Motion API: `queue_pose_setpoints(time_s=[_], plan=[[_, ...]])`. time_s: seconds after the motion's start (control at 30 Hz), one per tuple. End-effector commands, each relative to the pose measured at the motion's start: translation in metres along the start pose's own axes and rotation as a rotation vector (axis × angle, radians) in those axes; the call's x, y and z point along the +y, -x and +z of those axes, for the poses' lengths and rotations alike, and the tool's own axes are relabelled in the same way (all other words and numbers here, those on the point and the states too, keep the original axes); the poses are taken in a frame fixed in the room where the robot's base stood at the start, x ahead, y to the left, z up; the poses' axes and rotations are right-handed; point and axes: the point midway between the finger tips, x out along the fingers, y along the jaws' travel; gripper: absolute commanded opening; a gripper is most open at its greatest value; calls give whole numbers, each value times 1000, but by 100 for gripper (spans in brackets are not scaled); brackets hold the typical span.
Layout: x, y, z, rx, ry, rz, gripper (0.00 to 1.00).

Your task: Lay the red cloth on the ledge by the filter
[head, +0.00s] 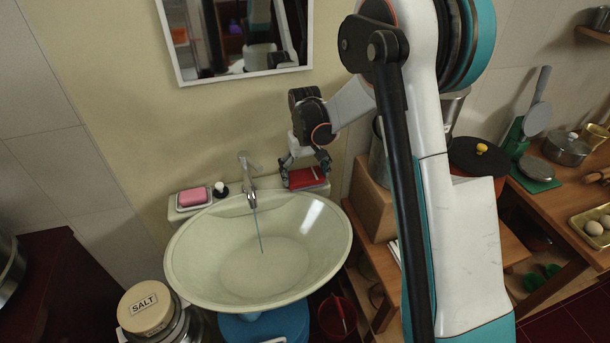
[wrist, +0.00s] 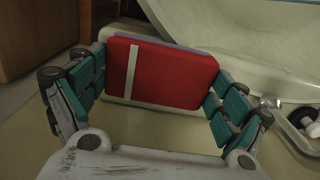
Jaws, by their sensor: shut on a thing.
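The red cloth (head: 305,178) is a folded pad with a white stripe; it also shows in the wrist view (wrist: 175,75), with a lavender layer at its far edge. My gripper (head: 304,168) is shut on it, one teal finger at each side in the wrist view (wrist: 160,72). The cloth is at the right part of the pale ledge (head: 320,188) behind the sink, right of the tap. I cannot tell whether it rests on the ledge or is just above it. I cannot make out a thing that is clearly the filter.
The tap (head: 247,178) runs a thin stream into the sink basin (head: 262,260). A pink soap (head: 193,196) in a dish and a small dark-and-white item (head: 220,189) stand left of the tap. A mirror (head: 240,35) hangs above. Wooden shelving with pots (head: 478,158) is at the right.

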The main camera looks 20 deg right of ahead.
Motion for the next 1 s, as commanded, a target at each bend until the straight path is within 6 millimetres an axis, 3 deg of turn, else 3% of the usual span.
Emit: queue_pose_setpoints(time_s=[0.37, 0.4, 0.43, 0.87, 1.0], plan=[[0, -5, 0, 0, 0, 0, 53], [0, -4, 0, 0, 0, 0, 95], [0, -4, 0, 0, 0, 0, 100], [0, -2, 0, 0, 0, 0, 100], [0, 8, 0, 0, 0, 0, 100]])
